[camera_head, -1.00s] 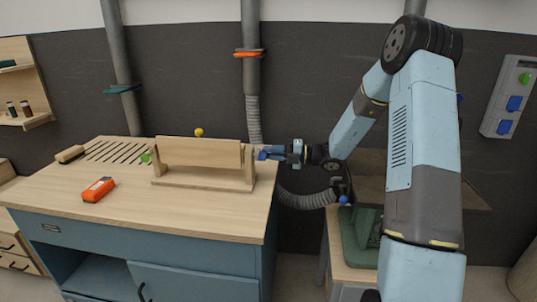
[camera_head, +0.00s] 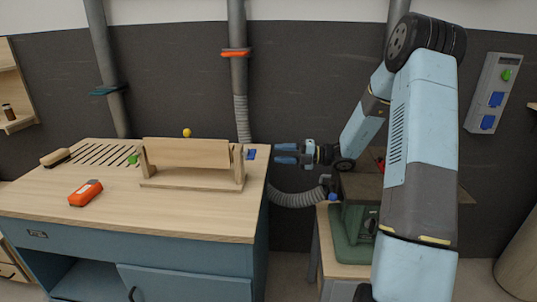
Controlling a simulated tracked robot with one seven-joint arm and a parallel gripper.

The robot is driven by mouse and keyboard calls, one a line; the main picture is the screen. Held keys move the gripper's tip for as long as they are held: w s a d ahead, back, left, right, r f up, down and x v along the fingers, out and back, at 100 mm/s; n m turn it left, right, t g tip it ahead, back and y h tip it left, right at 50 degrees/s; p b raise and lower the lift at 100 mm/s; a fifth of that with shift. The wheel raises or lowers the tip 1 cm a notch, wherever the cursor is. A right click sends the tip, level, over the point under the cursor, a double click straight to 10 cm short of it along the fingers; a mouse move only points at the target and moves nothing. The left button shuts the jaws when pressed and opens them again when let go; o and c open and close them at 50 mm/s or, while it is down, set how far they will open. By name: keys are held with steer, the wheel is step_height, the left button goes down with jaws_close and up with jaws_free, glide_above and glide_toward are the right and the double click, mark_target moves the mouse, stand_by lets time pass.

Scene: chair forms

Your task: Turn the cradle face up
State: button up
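The cradle (camera_head: 187,153) is a pale wooden panel held between two upright end posts on a flat wooden base (camera_head: 192,184). It stands on the workbench, with a broad plain face of the panel toward me. A small blue piece (camera_head: 251,154) shows just right of the right post; I cannot tell whether it joins the cradle. My gripper (camera_head: 276,154) is right of the cradle, pointing left toward its right end. Its two blue fingers are apart with a gap between them, and nothing shows in it. The panel's far face is hidden.
An orange-red device (camera_head: 86,193) and a wooden-handled brush (camera_head: 55,157) lie on the workbench (camera_head: 130,217), near slots. A green ball (camera_head: 132,159) and a yellow ball (camera_head: 187,132) show near the cradle. A grey hose (camera_head: 296,198) hangs below my gripper. A green machine (camera_head: 352,238) stands at right.

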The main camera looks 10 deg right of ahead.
steer(key=v, duration=0.6)
steer(key=shift+w, duration=0.1)
steer(key=s+a+r+n+g+h, duration=0.3)
steer(key=s+a+r+n+h, duration=0.15)
steer(key=s+n, duration=0.5)
steer(key=s+a+r+n+g+h, duration=0.2)
steer(key=s+a+r+n+h, duration=0.25)
steer(key=s+n, duration=0.55)
steer(key=s+d+r+n+t+h, duration=0.2)
steer(key=s+r+n+h, duration=0.2)
steer(key=s+n, duration=0.4)
steer(key=s+d+r+n+t+h, duration=0.3)
steer(key=s+n, duration=0.4)
steer(key=n, duration=0.5)
steer(key=shift+s+d+r+t+h, duration=0.3)
steer(key=shift+s+r+h, duration=0.05)
steer(key=shift+r+h, duration=0.35)
